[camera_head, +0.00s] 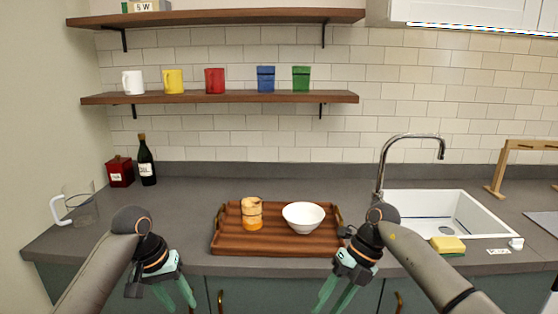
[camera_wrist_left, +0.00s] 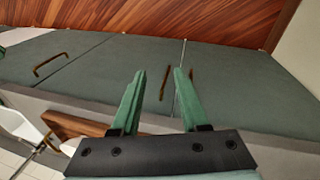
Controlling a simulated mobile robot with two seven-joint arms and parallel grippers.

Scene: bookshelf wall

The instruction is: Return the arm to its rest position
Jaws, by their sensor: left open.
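My left gripper (camera_head: 176,293) is at the lower left in the head view, in front of the counter's front edge. Its green fingers are apart and point down, with nothing between them. In the left wrist view the two fingers (camera_wrist_left: 158,75) also stand apart and empty, in front of the green cabinet fronts (camera_wrist_left: 100,70). My right gripper (camera_head: 334,296) hangs at the lower middle right in the head view, in front of the counter edge. Its green fingers look apart and nothing shows between them; the tips run near the bottom of the picture.
A wooden tray (camera_head: 270,246) on the counter holds an orange-and-tan cup (camera_head: 252,214) and a white bowl (camera_head: 303,216). A glass pitcher (camera_head: 80,204) stands at left, a sink (camera_head: 440,212) and yellow sponge (camera_head: 448,244) at right.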

